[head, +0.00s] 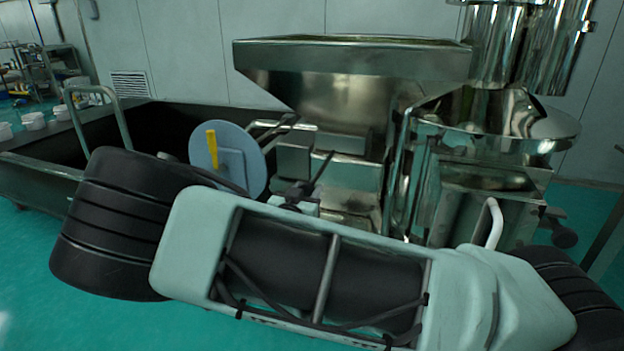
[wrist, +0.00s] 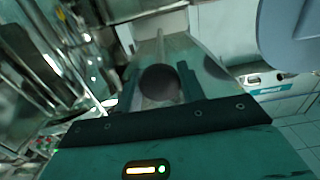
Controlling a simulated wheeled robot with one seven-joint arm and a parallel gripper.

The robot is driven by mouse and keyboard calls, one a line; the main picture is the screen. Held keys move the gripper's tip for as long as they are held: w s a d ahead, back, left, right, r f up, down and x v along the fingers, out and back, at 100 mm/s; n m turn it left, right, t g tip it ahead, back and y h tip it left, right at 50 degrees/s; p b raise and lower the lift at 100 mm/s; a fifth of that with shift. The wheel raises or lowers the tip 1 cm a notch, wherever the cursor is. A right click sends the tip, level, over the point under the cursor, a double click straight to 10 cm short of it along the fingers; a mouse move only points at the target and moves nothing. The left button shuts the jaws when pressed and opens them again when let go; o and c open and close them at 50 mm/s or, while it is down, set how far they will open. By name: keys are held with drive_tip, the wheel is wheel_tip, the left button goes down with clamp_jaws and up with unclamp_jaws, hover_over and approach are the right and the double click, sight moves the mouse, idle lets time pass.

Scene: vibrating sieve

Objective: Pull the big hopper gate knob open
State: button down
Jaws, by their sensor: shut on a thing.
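The big metal hopper (head: 350,62) stands behind my arm in the head view, its wide mouth at the top and its sloped body narrowing downward. In the wrist view a dark round knob (wrist: 160,82) sits between my two fingers, with a pale rod running away behind it. My gripper (wrist: 159,88) is shut on this knob, one finger on each side. In the head view my arm covers much of the area below the hopper, and the knob cannot be made out clearly there.
A pale blue disc with a yellow handle (head: 211,148) stands left of the hopper. A dark, long cart (head: 35,178) with a metal handle is at the left. A shiny round sieve machine (head: 500,125) stands close on the right. Green floor is free at the lower left.

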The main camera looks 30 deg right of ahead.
drive_tip(key=shift+a, duration=0.15)
drive_tip(key=c, duration=0.9)
unclamp_jaws()
drive_tip(key=p+v, duration=0.3)
drive_tip(key=v, duration=1.4)
drive_tip(key=shift+s, duration=0.2)
drive_tip(key=shift+a, duration=0.15)
